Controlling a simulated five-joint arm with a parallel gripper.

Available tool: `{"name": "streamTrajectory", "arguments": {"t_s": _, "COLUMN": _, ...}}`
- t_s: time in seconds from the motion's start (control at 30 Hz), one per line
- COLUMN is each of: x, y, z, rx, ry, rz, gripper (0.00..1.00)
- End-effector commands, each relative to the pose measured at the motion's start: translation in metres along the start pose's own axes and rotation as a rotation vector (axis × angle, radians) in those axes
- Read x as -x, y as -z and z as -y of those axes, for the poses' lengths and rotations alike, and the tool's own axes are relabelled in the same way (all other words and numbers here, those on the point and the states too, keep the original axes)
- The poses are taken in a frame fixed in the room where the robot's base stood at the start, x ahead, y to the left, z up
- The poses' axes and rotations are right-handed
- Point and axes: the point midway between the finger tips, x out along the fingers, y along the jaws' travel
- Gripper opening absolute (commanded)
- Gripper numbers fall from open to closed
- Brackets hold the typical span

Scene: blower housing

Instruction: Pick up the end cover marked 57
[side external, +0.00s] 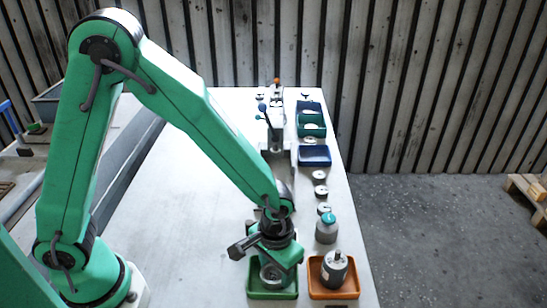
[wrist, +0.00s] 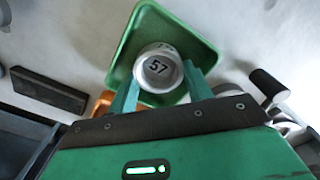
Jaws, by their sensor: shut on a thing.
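The end cover marked 57 (wrist: 158,68) is a round, pale grey cup-like part with a dark "57" on its face. In the wrist view it sits between the two green fingers of my gripper (wrist: 160,88), which is shut on it. The green tray (wrist: 190,30) lies behind the cover in that view. In the side view my gripper (side external: 272,277) points down over the green tray (side external: 254,293), with the cover (side external: 270,274) partly hidden by the gripper. I cannot tell whether the cover touches the tray floor.
An orange tray (side external: 316,290) with a grey cylindrical part (side external: 334,268) stands just right of the green tray. A grey bottle with a teal cap (side external: 326,229) is behind it. Small round parts (side external: 320,191) and blue trays (side external: 314,155) line the right edge.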

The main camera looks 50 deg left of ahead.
Motion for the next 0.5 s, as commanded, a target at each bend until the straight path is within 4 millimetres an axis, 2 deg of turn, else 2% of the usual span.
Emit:
{"name": "streamTrajectory", "arguments": {"t_s": 0.27, "x": 0.007, "y": 0.000, "z": 0.000, "rx": 0.000, "ry": -0.001, "rz": -0.001, "gripper": 0.26}}
{"name": "streamTrajectory", "arguments": {"t_s": 0.5, "x": 0.028, "y": 0.001, "z": -0.001, "rx": 0.000, "ry": -0.002, "rz": -0.003, "gripper": 0.26}}
